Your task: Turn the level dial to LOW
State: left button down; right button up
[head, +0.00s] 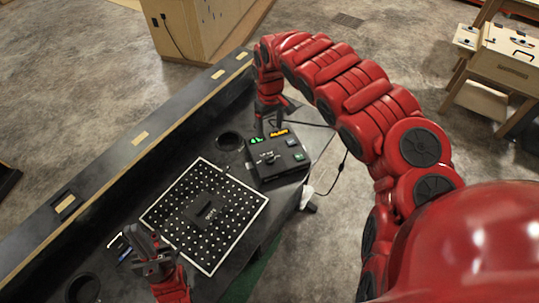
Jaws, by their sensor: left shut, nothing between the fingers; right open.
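The black console (278,170) sits on the dark bench, right of the perforated panel. Its top has a small dark knob (268,158), which looks like the level dial; its markings and pointer are too small to read. A green lit display (256,140) and an amber one (279,134) glow along its far edge. My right gripper (270,122) points down, open, at the console's far edge by the displays, apart from the knob. My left gripper (143,240) is shut and empty at the lower left, beside the panel and well away from the console.
A white-edged perforated panel (232,225) with a dark block (205,212) lies between my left gripper and the console. A round hole (229,141) is in the bench left of the console. A raised ledge (125,150) runs along the far side. A cable (341,165) hangs at right.

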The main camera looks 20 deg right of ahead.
jog(key=b, duration=0.4)
send_over(270, 157)
notch_tip(270, 157, down, 7)
jog(key=shift+a+f, duration=0.1)
jog(key=shift+a, duration=0.05)
jog(key=shift+f+p, duration=0.2)
jog(key=shift+p, duration=0.25)
notch_tip(270, 157, down, 6)
jog(key=shift+w+p, duration=0.1)
jog(key=shift+p, duration=0.5)
jog(key=shift+f, duration=0.7)
grip_shut()
